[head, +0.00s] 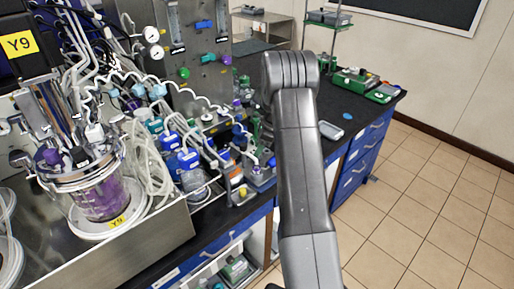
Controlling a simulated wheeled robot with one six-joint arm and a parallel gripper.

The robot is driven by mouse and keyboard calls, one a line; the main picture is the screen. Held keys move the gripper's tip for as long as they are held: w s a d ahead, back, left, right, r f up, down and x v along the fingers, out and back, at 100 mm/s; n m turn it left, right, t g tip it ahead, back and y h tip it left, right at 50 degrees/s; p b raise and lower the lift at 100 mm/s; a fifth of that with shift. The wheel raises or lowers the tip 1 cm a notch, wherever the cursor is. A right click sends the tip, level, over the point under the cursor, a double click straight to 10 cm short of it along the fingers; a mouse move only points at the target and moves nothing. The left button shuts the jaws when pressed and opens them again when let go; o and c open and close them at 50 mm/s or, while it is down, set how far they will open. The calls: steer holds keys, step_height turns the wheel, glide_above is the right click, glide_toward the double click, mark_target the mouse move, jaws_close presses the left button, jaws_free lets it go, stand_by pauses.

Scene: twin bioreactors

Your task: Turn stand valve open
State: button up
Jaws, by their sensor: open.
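A grey metal panel stand (207,85) rises behind the bench equipment. I cannot tell which of these is the stand valve, nor whether any is open or shut. My grey arm crosses the middle of the head view and hides part of the bench. My gripper does not show in this view.
A glass vessel with purple liquid (100,198) stands in a metal tray (150,232) at the left, among tangled tubing. Blue-capped bottles (188,160) crowd the bench. A phone-like device (331,130) lies on the black benchtop (352,112). Tiled floor (440,200) at right is clear.

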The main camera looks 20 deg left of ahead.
steer(key=shift+s+a+f, duration=0.1)
steer(key=shift+a+f, duration=0.1)
steer(key=shift+f, duration=0.35)
steer(key=c, duration=1)
